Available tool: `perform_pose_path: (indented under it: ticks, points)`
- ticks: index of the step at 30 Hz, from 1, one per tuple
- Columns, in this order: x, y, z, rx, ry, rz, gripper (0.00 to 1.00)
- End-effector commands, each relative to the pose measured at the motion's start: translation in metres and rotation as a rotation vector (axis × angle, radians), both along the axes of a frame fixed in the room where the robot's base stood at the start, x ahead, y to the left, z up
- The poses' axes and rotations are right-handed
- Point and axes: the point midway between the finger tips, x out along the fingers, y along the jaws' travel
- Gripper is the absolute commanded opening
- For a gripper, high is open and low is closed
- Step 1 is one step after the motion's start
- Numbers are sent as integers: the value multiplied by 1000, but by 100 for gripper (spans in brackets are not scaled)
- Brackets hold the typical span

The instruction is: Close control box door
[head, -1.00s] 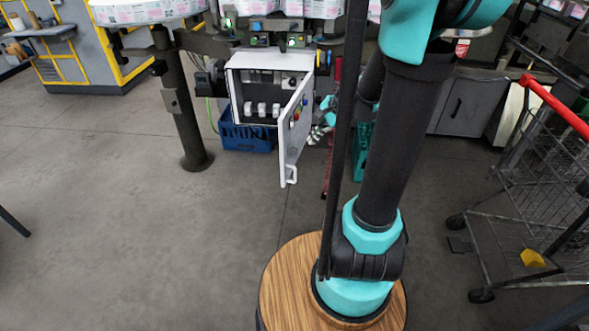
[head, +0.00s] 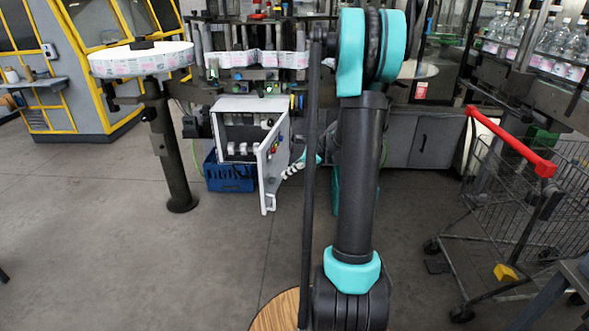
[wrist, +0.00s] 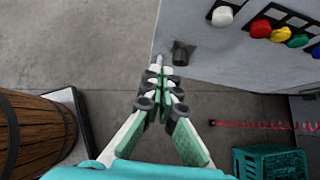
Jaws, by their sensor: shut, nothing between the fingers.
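The white control box (head: 224,106) stands under the labeller in the head view, with its dark interior and several pale parts exposed. Its door (head: 268,180) hangs open, hinged on the right and swung out toward me. My gripper (head: 286,174) is just right of the door, on its outer button side. In the wrist view, the door's outer face (wrist: 222,62) fills the upper right, with white, red, yellow, green and blue buttons and a dark latch. My gripper (wrist: 159,66) is shut and empty, its tips beside the latch near the door's edge; contact cannot be told.
A blue crate (head: 230,178) sits below the box, and a green crate (wrist: 270,163) shows in the wrist view. A post with a round table (head: 165,150) stands left. A cart with a red handle (head: 510,140) stands right. The floor before the door is clear.

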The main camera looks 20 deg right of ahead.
Motion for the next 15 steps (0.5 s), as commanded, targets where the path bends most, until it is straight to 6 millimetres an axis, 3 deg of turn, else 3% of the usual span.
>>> perform_pose_path:
  ticks: [6,15]
  points:
    - [14,28,-28,0,-1,4,0]
    - [29,56,-26,0,-1,2,0]
